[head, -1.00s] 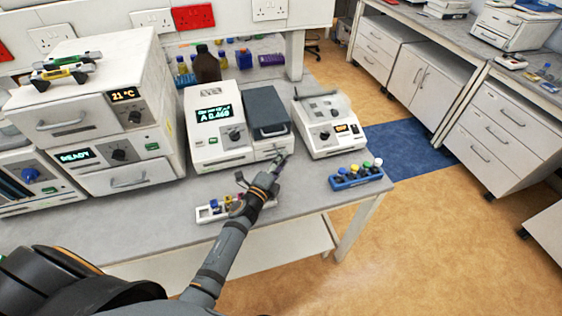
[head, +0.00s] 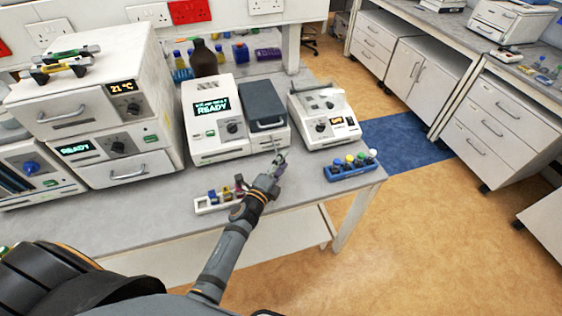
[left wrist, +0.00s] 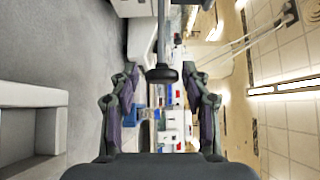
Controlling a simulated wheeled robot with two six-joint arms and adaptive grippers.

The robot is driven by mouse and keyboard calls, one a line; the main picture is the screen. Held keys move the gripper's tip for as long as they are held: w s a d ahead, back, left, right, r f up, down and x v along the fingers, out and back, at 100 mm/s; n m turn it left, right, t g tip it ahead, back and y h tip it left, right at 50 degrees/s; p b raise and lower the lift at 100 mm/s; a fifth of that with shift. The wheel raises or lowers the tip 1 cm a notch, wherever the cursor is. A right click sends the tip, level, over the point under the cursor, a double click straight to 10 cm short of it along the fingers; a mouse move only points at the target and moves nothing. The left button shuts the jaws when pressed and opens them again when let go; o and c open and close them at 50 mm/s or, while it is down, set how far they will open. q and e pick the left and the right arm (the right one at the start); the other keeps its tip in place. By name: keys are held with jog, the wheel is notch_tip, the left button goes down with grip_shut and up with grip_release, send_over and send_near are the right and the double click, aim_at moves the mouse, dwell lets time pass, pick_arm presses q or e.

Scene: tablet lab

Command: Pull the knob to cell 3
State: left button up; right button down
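The white instrument (head: 208,140) in the middle of the bench has a dark grey lid (head: 264,103) and a display (head: 211,107) reading READY. A thin rod (head: 276,146) sticks out from its front. In the left wrist view the rod comes down from the top and ends in a black knob (left wrist: 161,75). My left gripper (head: 278,157) is in front of the instrument. Its fingers (left wrist: 160,72) stand apart on both sides of the knob, with visible gaps. I cannot read the cell position. My right gripper is not in view.
A white rack (head: 207,206) with small coloured items is beside my left wrist. A blue rack (head: 347,170) with capped vials is at the bench's right front. A smaller white device (head: 322,117) stands to the right, and stacked ovens (head: 88,105) stand left.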

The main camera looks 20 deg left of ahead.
pick_arm(q)
jog(key=shift+a, duration=0.1)
jog(key=s, duration=0.4)
jog(key=s+a, duration=0.1)
jog(key=s, duration=0.2)
jog(key=s+a, duration=0.1)
jog(key=s, duration=0.3)
jog(key=shift+s, duration=0.35)
